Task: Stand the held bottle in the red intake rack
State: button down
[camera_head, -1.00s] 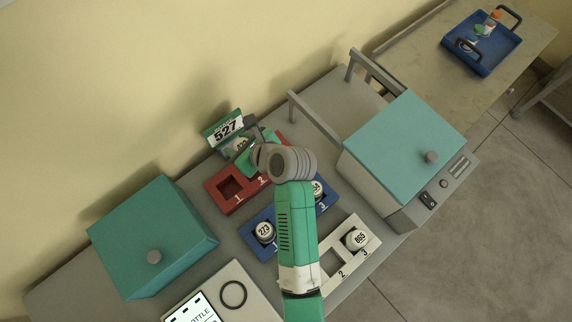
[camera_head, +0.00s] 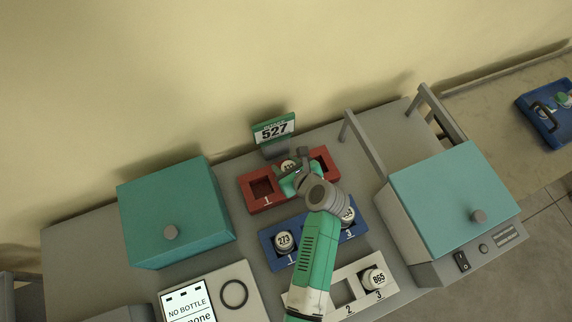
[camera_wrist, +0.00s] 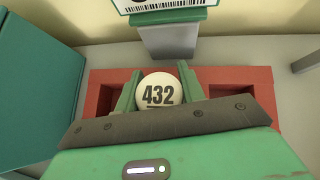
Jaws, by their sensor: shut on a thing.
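My gripper (camera_head: 290,172) is shut on a bottle with a round white cap (camera_head: 287,165). The red intake rack (camera_head: 285,200) stands below, at the back of the bench. The bottle is over or in its middle slot; its lower part is hidden, so I cannot tell how deep it is. The slot marked 1 is empty. The rack's red ends (camera_wrist: 101,100) show on both sides of the fingers in the wrist view.
A sign reading 527 (camera_head: 274,130) stands behind the rack. A blue rack (camera_head: 272,240) with bottles and a white rack (camera_head: 350,270) with bottle 865 lie in front. A teal box (camera_head: 175,210) stands left, a teal-lidded machine (camera_head: 450,190) right. A display (camera_head: 188,305) reads NO BOTTLE.

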jog(key=c, duration=0.9)
grip_release()
jog(key=shift+o, duration=0.2)
jog(key=shift+r, duration=0.15)
jog(key=p+v, duration=0.2)
jog(key=v, duration=1)
jog(key=shift+w, duration=0.1)
